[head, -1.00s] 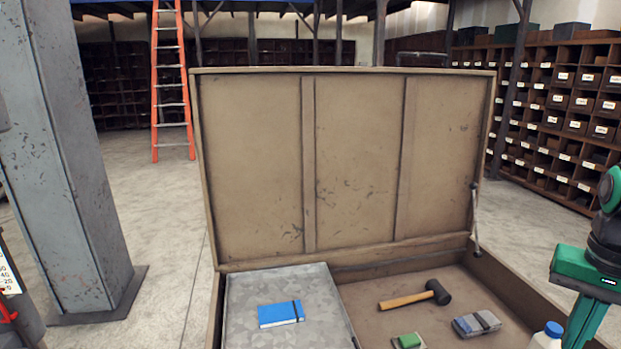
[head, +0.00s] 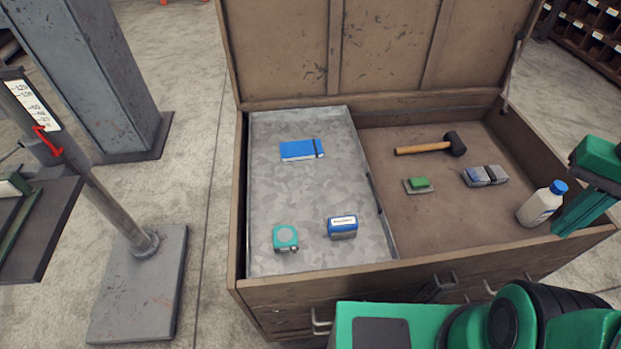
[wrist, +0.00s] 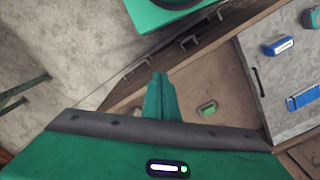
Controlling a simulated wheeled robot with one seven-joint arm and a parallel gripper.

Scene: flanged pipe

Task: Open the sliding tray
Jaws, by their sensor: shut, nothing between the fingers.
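The sliding tray (head: 268,195) is a shallow mottled grey metal tray along the left side of an open wooden chest (head: 262,291). It holds a blue notebook (head: 302,150), a teal tape measure (head: 286,238) and a blue labelled box (head: 342,228). In the wrist view the tray (wrist: 262,75) is at the right. My gripper (wrist: 158,76) is shut and empty, with its green fingers together over the chest's other side, apart from the tray. In the head view its green part shows at the right edge, by the white bottle.
The chest's bare floor holds a mallet (head: 430,146), a green-topped block (head: 419,184), a grey-blue block (head: 485,176) and a white bottle (head: 541,204). The raised lid (head: 380,50) stands behind. Drawer handles (head: 320,322) jut from the front. A post stand (head: 140,280) is at the left.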

